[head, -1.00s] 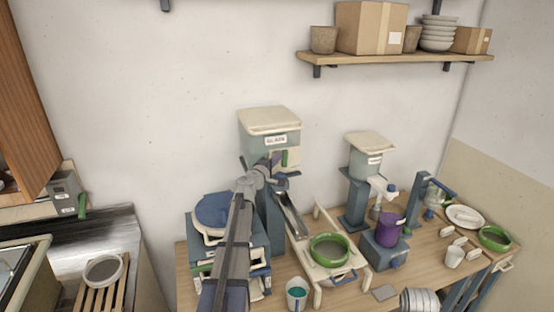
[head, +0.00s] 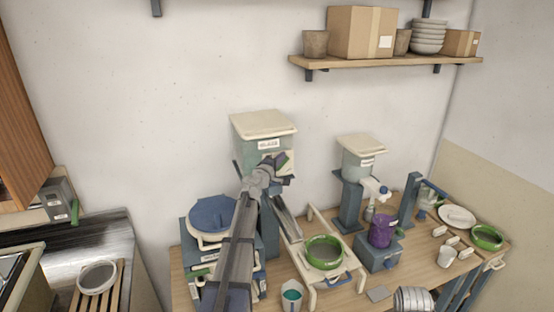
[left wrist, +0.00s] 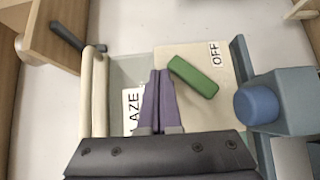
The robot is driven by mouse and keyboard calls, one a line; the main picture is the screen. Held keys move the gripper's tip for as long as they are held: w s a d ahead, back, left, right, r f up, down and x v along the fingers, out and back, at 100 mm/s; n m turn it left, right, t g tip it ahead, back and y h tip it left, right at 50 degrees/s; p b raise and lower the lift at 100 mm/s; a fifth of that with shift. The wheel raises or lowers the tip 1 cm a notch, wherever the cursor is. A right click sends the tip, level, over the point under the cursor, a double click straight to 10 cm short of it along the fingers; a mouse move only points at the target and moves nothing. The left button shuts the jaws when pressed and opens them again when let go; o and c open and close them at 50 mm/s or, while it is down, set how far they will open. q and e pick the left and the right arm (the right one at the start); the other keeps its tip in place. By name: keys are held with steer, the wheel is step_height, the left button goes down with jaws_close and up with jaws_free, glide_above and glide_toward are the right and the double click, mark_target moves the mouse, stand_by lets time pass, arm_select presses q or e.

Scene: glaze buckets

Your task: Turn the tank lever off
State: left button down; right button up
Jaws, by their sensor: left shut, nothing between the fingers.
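The glaze tank (head: 250,135) has a cream lid and stands high at the back, behind my left arm. Its green lever (left wrist: 194,76) sits on a cream plate with an OFF label (left wrist: 215,54) in the left wrist view. The lever lies slanted there, its upper end nearer the fingers. My left gripper (left wrist: 158,76) has purple fingers, shut and empty, just left of the lever in that view. I cannot tell whether they touch it. In the head view the left gripper (head: 277,162) covers most of the lever. My right gripper is not in view.
A sloping trough (head: 287,220) runs below the tank toward a green bowl (head: 324,252) on a cream stand. A blue-lidded container (head: 212,214) is left of my arm. A second tank (head: 361,163) and purple jug (head: 382,231) stand right.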

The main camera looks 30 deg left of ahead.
arm_select(q)
steer(key=shift+w+d+f, duration=0.25)
steer(key=shift+w+d, duration=0.4)
steer(key=shift+w, duration=0.1)
steer(key=shift+w+d+r+m+g+p, duration=0.1)
steer(key=shift+w+d+m+g+p, duration=0.25)
steer(key=shift+p, duration=0.3)
steer(key=shift+w+f+m+g+p, duration=0.1)
steer(key=shift+f+m+g+p, duration=0.1)
steer(key=shift+m+g+p, duration=0.3)
steer(key=shift+w+d+f+m+g+p, duration=0.15)
steer(key=shift+d+f+m+g+p, duration=0.05)
steer(key=shift+f+m+g+p, duration=0.2)
steer(key=shift+f, duration=0.1)
steer(key=p, duration=0.2)
glide_toward(290, 159)
steer(key=shift+w+d, duration=0.25)
steer(key=shift+w, duration=0.05)
stand_by(0.3)
